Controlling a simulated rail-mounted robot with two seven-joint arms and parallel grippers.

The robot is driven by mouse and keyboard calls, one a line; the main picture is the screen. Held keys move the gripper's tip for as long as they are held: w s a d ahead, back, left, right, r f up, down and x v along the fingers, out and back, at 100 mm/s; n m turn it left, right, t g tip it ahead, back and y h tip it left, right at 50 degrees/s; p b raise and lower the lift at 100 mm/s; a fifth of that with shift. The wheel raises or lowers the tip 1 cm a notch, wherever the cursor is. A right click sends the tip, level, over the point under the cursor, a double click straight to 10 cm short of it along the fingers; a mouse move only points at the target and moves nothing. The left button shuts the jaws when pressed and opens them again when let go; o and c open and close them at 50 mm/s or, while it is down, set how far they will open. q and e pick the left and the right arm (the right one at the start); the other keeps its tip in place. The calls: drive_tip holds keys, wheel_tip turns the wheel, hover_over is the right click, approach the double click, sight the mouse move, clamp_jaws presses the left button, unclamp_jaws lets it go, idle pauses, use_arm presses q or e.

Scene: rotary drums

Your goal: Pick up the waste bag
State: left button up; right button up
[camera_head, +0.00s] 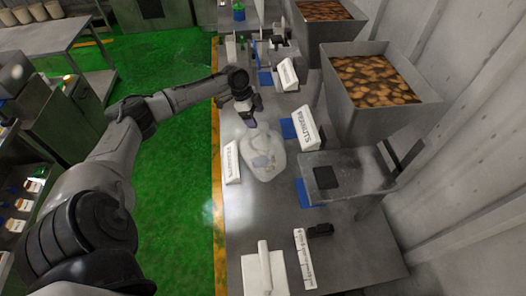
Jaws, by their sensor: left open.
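The waste bag (264,166) is a translucent, pale bag lying on the grey table, with some darker bits visible inside it. My left gripper (250,121) comes in from the left and hangs just above the far end of the bag, open. Whether its fingers touch the bag cannot be told. My right gripper is not in view.
White labelled signs stand beside the bag, one at the left (232,162) and one at the right (305,128). Grey hoppers (358,118) with brown contents line the right side. A white block (264,270) lies at the table's near end. The floor at left is green.

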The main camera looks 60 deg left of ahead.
sight(260, 125)
use_arm(q)
drive_tip(key=shift+p+x, duration=0.65)
drive_tip(key=shift+x, duration=3.4)
drive_tip(key=shift+s, duration=0.1)
drive_tip(key=shift+c, duration=0.4)
clamp_jaws()
drive_tip(key=shift+r, duration=0.1)
